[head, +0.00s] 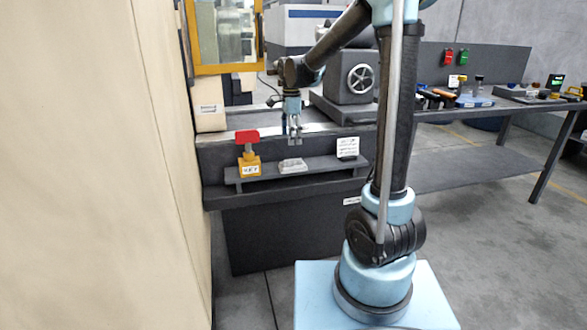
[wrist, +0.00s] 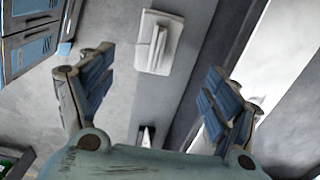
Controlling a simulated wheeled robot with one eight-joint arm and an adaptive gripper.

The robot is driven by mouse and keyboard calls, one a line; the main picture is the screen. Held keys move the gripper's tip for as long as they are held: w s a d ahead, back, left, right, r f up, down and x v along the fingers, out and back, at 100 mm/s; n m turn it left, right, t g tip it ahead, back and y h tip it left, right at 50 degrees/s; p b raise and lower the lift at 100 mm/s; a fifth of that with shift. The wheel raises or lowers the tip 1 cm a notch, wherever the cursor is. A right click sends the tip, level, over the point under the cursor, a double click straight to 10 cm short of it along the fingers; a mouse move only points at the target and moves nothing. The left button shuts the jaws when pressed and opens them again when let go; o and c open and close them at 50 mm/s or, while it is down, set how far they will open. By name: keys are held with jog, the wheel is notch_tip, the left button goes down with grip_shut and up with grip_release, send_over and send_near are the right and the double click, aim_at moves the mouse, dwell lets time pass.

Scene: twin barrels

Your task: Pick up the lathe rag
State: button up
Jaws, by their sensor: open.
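The lathe rag (head: 292,165) looks like a small, pale grey folded cloth lying on the narrow dark shelf (head: 325,168) at the front of the machine. My gripper (head: 295,141) hangs just above the rag, pointing down, apart from it. In the wrist view, a whitish folded piece that appears to be the rag (wrist: 158,42) lies ahead, between the lines of the two spread fingers. My gripper (wrist: 160,72) is open, with nothing between its fingers.
A yellow block with a red top (head: 248,158) stands left of the rag on the shelf. A white printed card (head: 347,148) stands to its right. A workbench with tools (head: 465,98) is at right.

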aim_at(293, 159)
notch_tip(293, 159, down, 6)
jog(key=shift+f, duration=0.1)
jog(key=shift+d+f, duration=0.15)
jog(key=shift+f, duration=1.15)
jog(key=shift+d+f, duration=0.15)
jog(key=shift+f, duration=1.15)
jog(key=shift+s, duration=0.1)
jog(key=shift+c, duration=0.3)
jog(key=c, duration=1.1)
